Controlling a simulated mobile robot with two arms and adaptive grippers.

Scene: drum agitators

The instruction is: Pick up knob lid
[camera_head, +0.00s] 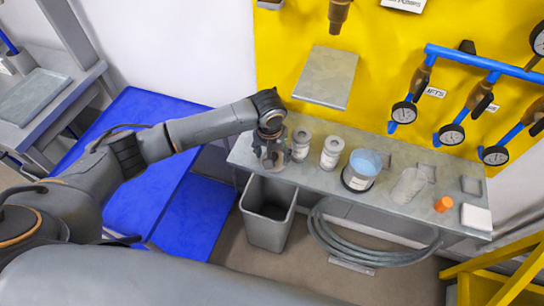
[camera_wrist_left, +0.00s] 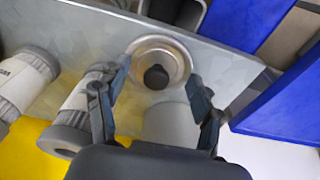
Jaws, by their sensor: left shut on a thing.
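The knob lid (camera_wrist_left: 181,52), a round metal disc with a black knob in its middle, is between the fingertips of my left gripper (camera_wrist_left: 157,74) in the left wrist view. The left gripper is shut on it, with one finger on each side. In the head view my left gripper (camera_head: 271,154) is at the left end of the grey bench (camera_head: 390,206). There the gripper mostly hides the lid. I cannot tell whether the lid touches the bench top. My right gripper is in neither view.
Two white canisters (camera_head: 300,144) (camera_head: 331,153) stand just right of the gripper. A blue-topped jar (camera_head: 361,171), a clear vessel (camera_head: 408,186) and an orange cap (camera_head: 443,204) stand farther right. A grey bin (camera_head: 262,232) is below the bench's front edge.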

